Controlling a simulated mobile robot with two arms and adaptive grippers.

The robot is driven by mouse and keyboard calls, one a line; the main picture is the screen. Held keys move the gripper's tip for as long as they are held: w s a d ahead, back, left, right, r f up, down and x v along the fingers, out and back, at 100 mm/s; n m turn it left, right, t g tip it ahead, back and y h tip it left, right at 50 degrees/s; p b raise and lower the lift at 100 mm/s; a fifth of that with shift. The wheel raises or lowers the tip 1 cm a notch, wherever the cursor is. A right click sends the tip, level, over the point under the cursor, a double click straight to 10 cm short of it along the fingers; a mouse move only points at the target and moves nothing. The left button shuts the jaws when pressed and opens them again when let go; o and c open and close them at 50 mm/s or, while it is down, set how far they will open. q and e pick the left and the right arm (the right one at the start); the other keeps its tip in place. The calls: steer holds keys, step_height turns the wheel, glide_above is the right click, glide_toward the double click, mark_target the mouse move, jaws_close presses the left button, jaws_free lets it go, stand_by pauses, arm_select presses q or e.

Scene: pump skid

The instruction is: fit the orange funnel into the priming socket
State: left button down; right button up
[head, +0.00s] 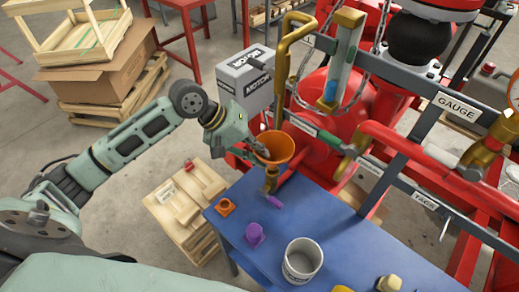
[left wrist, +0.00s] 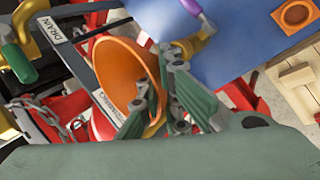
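The orange funnel (head: 276,146) is up in the air beside the pump skid, above the far edge of the blue table, its wide mouth facing up. My left gripper (head: 252,150) is at its left rim. In the left wrist view the fingers (left wrist: 157,98) pinch the wall of the funnel (left wrist: 118,62), one finger inside the mouth and one outside. The funnel's lower end is hard to separate from a brass piece (head: 270,182) below it. A partly covered label by the funnel seems to read PRIMING (left wrist: 108,104); I cannot make out the socket. My right gripper is not in view.
The blue table (head: 330,235) carries an orange square piece (head: 225,207), a purple piece (head: 254,233) and a grey can (head: 301,260). A purple-tipped handle (head: 274,201) is near the brass piece.

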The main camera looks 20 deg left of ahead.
arm_select(q)
steer(key=shift+f, duration=1.45)
steer(key=c, duration=1.9)
jaws_free()
steer(key=shift+o, duration=0.2)
